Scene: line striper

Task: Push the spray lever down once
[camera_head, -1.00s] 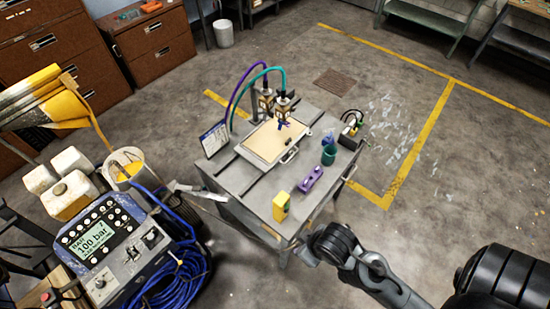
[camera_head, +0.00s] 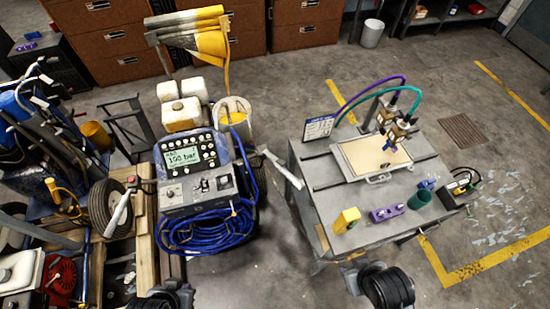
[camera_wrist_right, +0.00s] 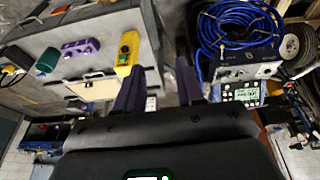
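The line striper has a grey control panel (camera_head: 194,160) whose display reads 100 bar. Pale handle-like bars stick out on both sides of it, one at its right (camera_head: 283,170) and one at its left (camera_head: 118,214). I cannot tell which part is the spray lever. In the right wrist view the panel (camera_wrist_right: 240,92) is upside down, beyond my right gripper (camera_wrist_right: 160,82). Its two dark purple fingers are apart, with nothing between them. My left gripper is not clearly visible.
A blue hose coil (camera_head: 207,227) hangs below the panel. To the right a metal table (camera_head: 330,195) carries a yellow box (camera_head: 346,220), a purple block (camera_head: 387,213) and a green cup (camera_head: 420,199). Pallets and a wheel (camera_head: 108,207) stand at left. Floor between striper and table is narrow.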

